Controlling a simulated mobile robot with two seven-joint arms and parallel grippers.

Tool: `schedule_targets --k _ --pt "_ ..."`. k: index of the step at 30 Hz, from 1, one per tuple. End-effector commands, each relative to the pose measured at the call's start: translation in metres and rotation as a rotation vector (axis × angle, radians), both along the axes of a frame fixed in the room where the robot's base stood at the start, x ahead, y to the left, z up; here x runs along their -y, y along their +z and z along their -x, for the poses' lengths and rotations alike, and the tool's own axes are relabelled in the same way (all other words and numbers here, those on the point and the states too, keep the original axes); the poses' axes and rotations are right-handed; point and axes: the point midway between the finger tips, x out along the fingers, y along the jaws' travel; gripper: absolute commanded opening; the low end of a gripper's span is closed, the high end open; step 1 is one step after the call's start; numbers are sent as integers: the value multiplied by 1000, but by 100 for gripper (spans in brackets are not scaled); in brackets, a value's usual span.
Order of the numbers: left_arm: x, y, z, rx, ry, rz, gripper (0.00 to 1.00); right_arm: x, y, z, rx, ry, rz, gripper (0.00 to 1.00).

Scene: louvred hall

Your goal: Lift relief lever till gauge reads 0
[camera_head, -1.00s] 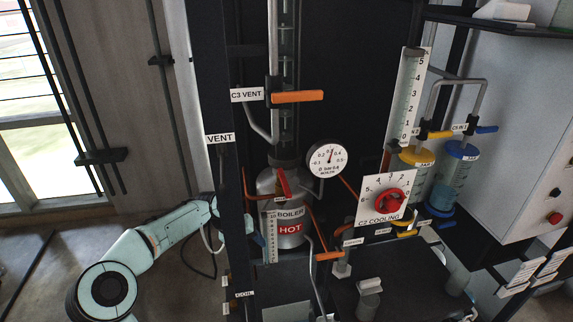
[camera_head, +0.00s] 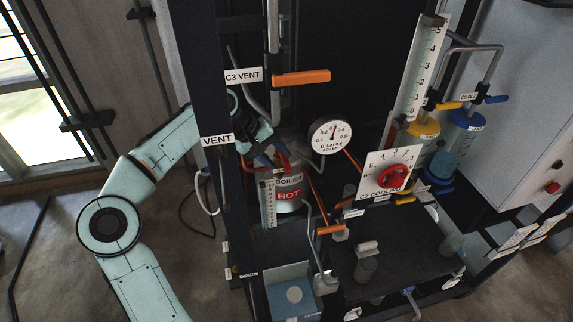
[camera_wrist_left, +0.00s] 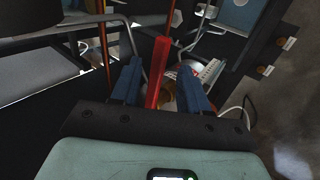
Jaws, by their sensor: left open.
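The red relief lever (camera_head: 284,158) stands at the top of the boiler (camera_head: 289,186), which carries a red HOT label. The lever also shows in the left wrist view (camera_wrist_left: 158,72), tilted upright between the two blue fingers. My left gripper (camera_head: 272,159) is open around the lever, with a gap visible at least on the right finger's side. The frame post partly hides my wrist. The round white gauge (camera_head: 331,136) is right of the lever; its needle points roughly upward, away from a clear 0 reading. My right gripper is not in view.
An orange C3 VENT handle (camera_head: 301,77) sits above the gripper. The dark post with the VENT label (camera_head: 217,140) stands close to my left arm. Orange pipes run beside the boiler. The C2 COOLING dial (camera_head: 393,178) is to the right.

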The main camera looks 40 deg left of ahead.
Motion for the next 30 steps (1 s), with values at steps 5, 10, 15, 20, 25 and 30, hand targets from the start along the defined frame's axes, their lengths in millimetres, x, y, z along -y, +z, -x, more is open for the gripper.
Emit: schedule_targets --k 5,10,15,20,25,30 --pt "10 -20 -11 -1 -4 3 45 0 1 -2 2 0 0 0" --pt "10 -24 -13 1 1 -1 45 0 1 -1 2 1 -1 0" --pt "13 -30 -16 -2 -1 -1 45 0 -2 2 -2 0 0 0" --pt "16 -38 -20 -1 -1 0 45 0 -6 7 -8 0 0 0" --pt "17 -40 -21 0 0 0 45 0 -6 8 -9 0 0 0" --pt "17 -39 -21 1 1 -1 32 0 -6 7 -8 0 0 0"
